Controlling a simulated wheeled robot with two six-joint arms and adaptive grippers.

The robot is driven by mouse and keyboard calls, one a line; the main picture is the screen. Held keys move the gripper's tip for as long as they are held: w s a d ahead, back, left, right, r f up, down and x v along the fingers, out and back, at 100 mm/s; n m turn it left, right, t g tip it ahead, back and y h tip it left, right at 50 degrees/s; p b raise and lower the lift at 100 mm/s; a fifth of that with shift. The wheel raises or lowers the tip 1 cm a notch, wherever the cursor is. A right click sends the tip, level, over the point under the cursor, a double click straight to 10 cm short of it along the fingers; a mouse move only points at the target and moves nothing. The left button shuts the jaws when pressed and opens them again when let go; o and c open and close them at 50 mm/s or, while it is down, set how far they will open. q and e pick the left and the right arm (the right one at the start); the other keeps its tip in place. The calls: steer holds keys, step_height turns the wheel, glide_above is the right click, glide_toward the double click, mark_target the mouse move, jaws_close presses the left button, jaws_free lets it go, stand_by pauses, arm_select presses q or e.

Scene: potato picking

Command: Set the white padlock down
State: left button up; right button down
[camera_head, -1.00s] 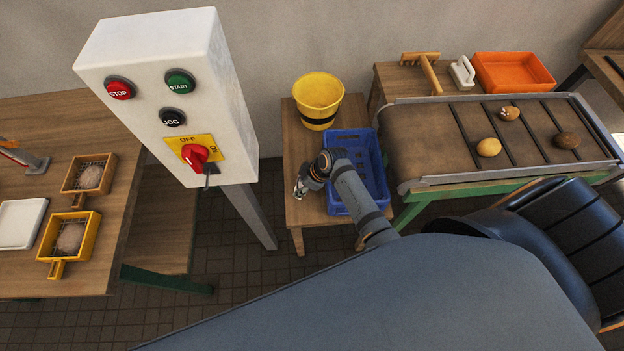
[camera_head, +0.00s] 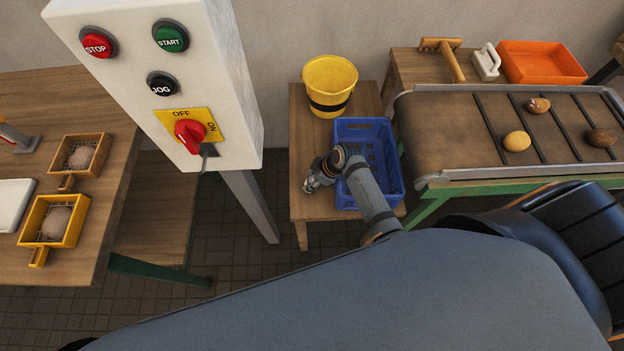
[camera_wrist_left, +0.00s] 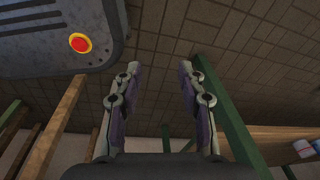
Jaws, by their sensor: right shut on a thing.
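My right gripper (camera_head: 309,187) hangs over the left part of the small wooden table (camera_head: 308,205), just left of the blue crate (camera_head: 345,201). It is shut on a small pale thing at its fingertips, which I take to be the white padlock; its shape is mostly hidden by the fingers. I cannot tell how high it is above the tabletop. My left gripper (camera_wrist_left: 160,75) shows only in the left wrist view; its fingers are apart with nothing between them, above the tiled floor.
A yellow bucket (camera_head: 329,78) stands behind the crate. A white control cabinet (camera_head: 225,120) with a red rotary switch (camera_head: 190,133) stands to the left. A conveyor (camera_head: 450,130) with potatoes is on the right. Bare tabletop shows left of the crate.

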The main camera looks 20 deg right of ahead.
steer(key=c, duration=1.2)
jaws_free()
steer(key=shift+f, duration=0.1)
steer(key=o, duration=0.4)
steer(key=shift+w, duration=0.1)
arm_select(q)
steer(key=shift+s+a+f, duration=0.1)
steer(key=shift+s+a, duration=0.1)
steer(key=shift+s, duration=0.6)
arm_select(e)
steer(key=shift+r, duration=0.3)
arm_select(q)
steer(key=shift+w+r+p, duration=0.2)
steer(key=shift+r+p, duration=0.25)
steer(key=shift+r, duration=0.05)
arm_select(e)
steer(key=v, duration=1.1)
steer(key=shift+d+r, duration=0.15)
steer(key=shift+r, duration=0.2)
